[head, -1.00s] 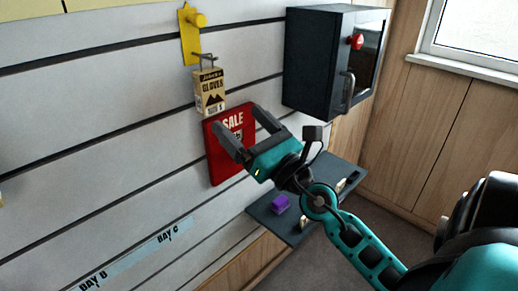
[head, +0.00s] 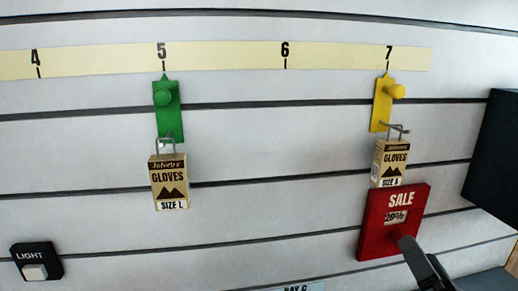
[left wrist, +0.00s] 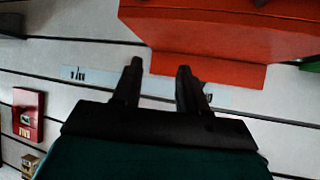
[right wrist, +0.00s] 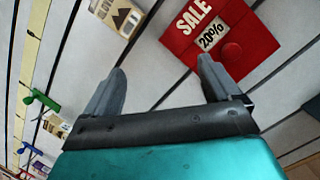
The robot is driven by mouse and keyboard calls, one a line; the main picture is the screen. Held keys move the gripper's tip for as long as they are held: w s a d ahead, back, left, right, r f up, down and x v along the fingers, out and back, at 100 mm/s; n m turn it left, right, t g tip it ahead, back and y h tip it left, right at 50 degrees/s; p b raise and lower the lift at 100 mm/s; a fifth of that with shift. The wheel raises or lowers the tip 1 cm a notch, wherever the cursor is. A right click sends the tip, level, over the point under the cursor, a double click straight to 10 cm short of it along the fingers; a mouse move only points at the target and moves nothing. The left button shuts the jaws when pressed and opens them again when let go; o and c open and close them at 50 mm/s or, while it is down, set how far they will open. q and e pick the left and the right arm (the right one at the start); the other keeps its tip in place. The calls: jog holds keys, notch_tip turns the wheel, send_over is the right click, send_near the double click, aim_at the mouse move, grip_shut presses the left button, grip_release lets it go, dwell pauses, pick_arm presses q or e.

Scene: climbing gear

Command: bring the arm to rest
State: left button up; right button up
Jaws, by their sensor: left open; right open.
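In the head view only part of my right gripper (head: 428,268) shows, at the lower right, overlapping the lower corner of the red SALE sign (head: 380,235). In the right wrist view my right gripper (right wrist: 162,72) has its fingers spread with nothing between them; the sign (right wrist: 262,45) is beyond the right finger. I cannot tell if they touch. My left gripper (left wrist: 157,72) shows only in the left wrist view, open and empty, with a red-orange box-like thing (left wrist: 220,35) ahead of it.
The slatted wall carries a green peg holder (head: 168,118) and a yellow one (head: 381,108), each with a gloves box, size L (head: 169,185) and another (head: 389,165). A light switch (head: 36,263) is at lower left. A dark cabinet (head: 495,150) is at the right edge.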

jog(key=s+a+f+m+g+y+p, duration=0.1)
jog(key=s+a+f+m+g, duration=0.2)
jog(key=f+m, duration=0.5)
jog(key=s+a+f+m+g, duration=0.3)
jog(key=a+f+m, duration=0.3)
jog(key=f+m, duration=0.2)
jog(key=s+a+f+m+g+y+p, duration=0.1)
jog(key=s+a+f+m+g, duration=0.2)
jog(key=f+m, duration=0.5)
notch_tip(320, 180, down, 2)
jog(key=shift+a+m+g+y+p, duration=0.3)
jog(key=shift+a+m+g+p, duration=0.1)
jog(key=shift+a, duration=0.25)
jog(key=shift+c, duration=0.2)
